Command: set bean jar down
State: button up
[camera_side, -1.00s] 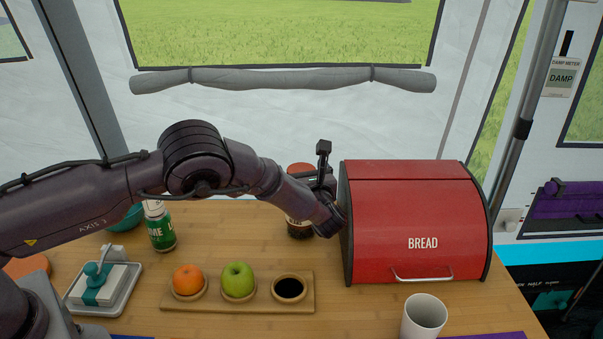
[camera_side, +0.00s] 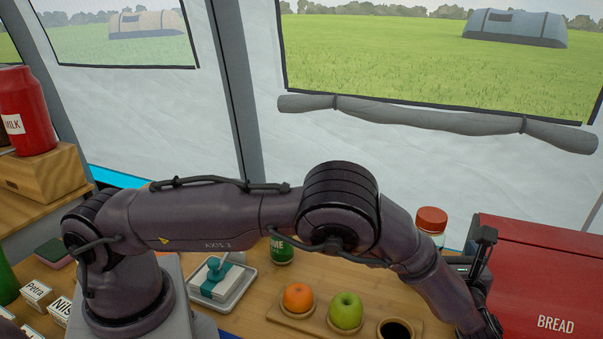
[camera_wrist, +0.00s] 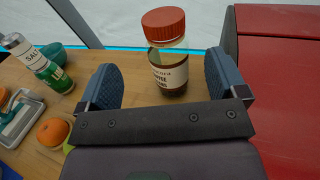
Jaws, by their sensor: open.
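The bean jar (camera_wrist: 168,65) is a clear jar with a red lid, a pale label and dark contents. In the wrist view it stands upright on the wooden table, between the finger pads of my gripper (camera_wrist: 166,78), with a gap on each side. My gripper is open. In the side view the jar's red lid (camera_side: 432,219) shows behind my arm, and my forearm hides most of its body. My gripper (camera_side: 478,275) is beside the jar there, its fingertips mostly hidden.
A red bread bin (camera_side: 535,285) stands close on the right. In front are a board with an orange (camera_side: 298,297), a green apple (camera_side: 345,311) and a dark-filled cup (camera_side: 396,330).

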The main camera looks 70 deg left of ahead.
jog(key=s+a+r+n+g+h, duration=0.7)
jog(key=s+a+r+n, duration=0.35)
jog(key=r+n, duration=0.2)
jog(key=s+r+n+t+h, duration=0.1)
jog(key=s+r+n+h, duration=0.1)
jog(key=s, duration=0.5)
jog(key=s+d+r+n+t+h, duration=0.1)
jog(key=s+r+n+h, duration=0.2)
jog(key=s, duration=0.4)
jog(key=s+d+r+n+t+h, duration=0.1)
jog(key=s+r+n+t+h, duration=0.1)
jog(key=s+n, duration=0.4)
jog(key=shift+s+d+r+h, duration=0.2)
jog(key=shift+s+r+h, duration=0.15)
jog(key=shift+s+h, duration=0.4)
